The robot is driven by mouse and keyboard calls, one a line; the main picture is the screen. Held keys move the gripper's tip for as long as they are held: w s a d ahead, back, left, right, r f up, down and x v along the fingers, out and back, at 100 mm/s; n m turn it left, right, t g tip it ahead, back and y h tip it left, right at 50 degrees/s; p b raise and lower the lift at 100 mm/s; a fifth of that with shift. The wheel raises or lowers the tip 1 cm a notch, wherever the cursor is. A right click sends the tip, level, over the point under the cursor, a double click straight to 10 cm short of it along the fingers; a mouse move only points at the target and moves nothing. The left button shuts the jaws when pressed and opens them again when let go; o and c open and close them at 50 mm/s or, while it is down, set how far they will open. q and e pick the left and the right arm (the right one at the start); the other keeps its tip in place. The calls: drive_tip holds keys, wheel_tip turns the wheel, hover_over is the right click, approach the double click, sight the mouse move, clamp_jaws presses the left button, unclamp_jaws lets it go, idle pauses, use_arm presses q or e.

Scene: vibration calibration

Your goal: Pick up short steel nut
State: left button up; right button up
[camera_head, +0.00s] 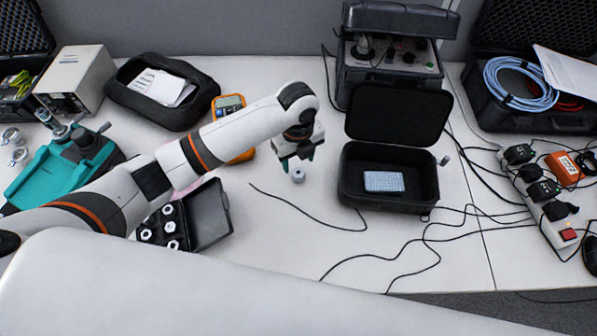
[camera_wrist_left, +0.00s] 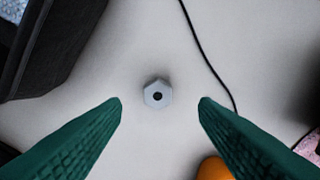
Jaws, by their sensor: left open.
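A short steel nut (camera_head: 298,174) stands on the white table in the head view, just below my left gripper (camera_head: 297,166). In the left wrist view, the nut (camera_wrist_left: 157,94) is a grey hexagon with a dark hole, seen from above. My left gripper (camera_wrist_left: 160,102) is open, with its green fingers to either side of the nut and a little toward the lower edge of that view. The fingers do not touch the nut. My right gripper does not show.
An open black case (camera_head: 390,208) with a light-blue block is right of the nut. A thin black cable (camera_head: 310,213) runs close to the nut. An orange multimeter (camera_head: 229,104) lies behind my arm.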

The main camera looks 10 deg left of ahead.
sight(298, 172)
use_arm(q)
drive_tip(key=shift+f, duration=0.45)
drive_tip(key=shift+w+f, duration=0.2)
drive_tip(key=shift+f, duration=2.55)
drive_tip(key=shift+r, duration=0.1)
clamp_jaws()
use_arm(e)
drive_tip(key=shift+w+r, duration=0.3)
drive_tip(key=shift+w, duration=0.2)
